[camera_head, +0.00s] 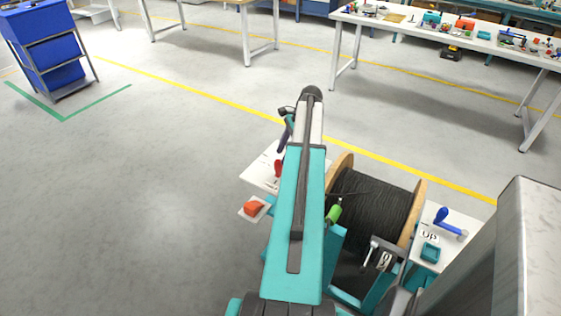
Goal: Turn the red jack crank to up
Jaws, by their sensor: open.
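A red part (278,169), which looks like the red jack crank, shows just left of my arm above a white plate (258,172). My arm covers much of this area, so the crank's full shape and any label beside it are hidden. My gripper (284,138) hangs at the far end of my teal arm, mostly hidden behind it. It is open, just above the red part. I cannot tell whether it touches it.
A wooden reel of black cable (372,205) stands right of my arm. A blue crank (448,221) sits on a white plate marked UP. A green handle (333,213) and an orange-red knob (254,208) are near. Open floor (130,200) lies left; a workbench (400,30) stands behind.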

